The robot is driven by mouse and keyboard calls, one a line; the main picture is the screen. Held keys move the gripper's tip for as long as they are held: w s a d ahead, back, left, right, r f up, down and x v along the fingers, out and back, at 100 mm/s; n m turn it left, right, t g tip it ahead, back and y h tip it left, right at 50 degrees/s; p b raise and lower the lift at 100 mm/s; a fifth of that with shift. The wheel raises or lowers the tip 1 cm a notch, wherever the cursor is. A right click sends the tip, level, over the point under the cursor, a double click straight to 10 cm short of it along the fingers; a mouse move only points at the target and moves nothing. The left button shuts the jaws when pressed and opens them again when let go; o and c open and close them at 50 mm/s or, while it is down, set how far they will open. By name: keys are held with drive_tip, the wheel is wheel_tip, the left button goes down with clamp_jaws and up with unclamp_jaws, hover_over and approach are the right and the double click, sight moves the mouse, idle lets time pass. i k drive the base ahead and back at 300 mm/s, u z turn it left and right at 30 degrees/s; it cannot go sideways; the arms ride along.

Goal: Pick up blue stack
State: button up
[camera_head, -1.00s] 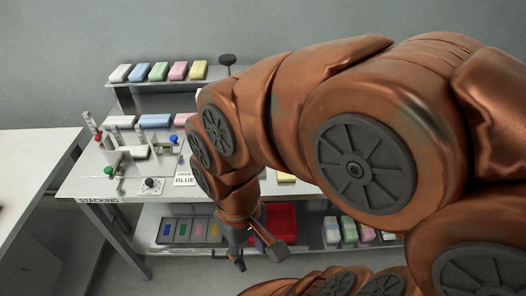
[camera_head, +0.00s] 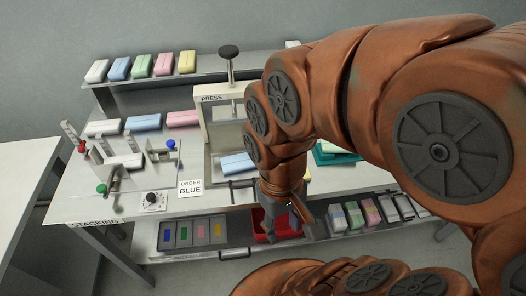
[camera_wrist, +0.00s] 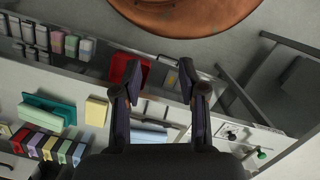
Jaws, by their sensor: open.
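A light blue stack (camera_head: 238,165) lies on the press bed, left of my arm. A light blue stack also shows in the wrist view (camera_wrist: 148,137), below my fingers in the picture. Other blue stacks lie on the upper shelf (camera_head: 120,68) and at the back of the table (camera_head: 143,122). An order sign (camera_head: 190,188) reads BLUE. My gripper (camera_head: 290,232) hangs at the table's front edge, over the red bin, apart from the blue stacks. In the wrist view its two fingers (camera_wrist: 158,68) are spread with nothing between them.
The press (camera_head: 218,108) with its upright lever stands behind the stack. A stacking fixture (camera_head: 122,165) with knobs is at left. A red bin (camera_head: 262,226), coloured-label tray (camera_head: 193,233) and several stacks sit on the lower shelf.

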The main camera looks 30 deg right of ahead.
sight(238, 163)
drive_tip(key=u, duration=0.2)
drive_tip(key=k, duration=1)
drive_tip(key=u, duration=1.55)
drive_tip(key=i, duration=0.95)
drive_tip(key=z, duration=0.95)
drive_tip(key=i, duration=0.75)
drive_tip(key=z, duration=0.9)
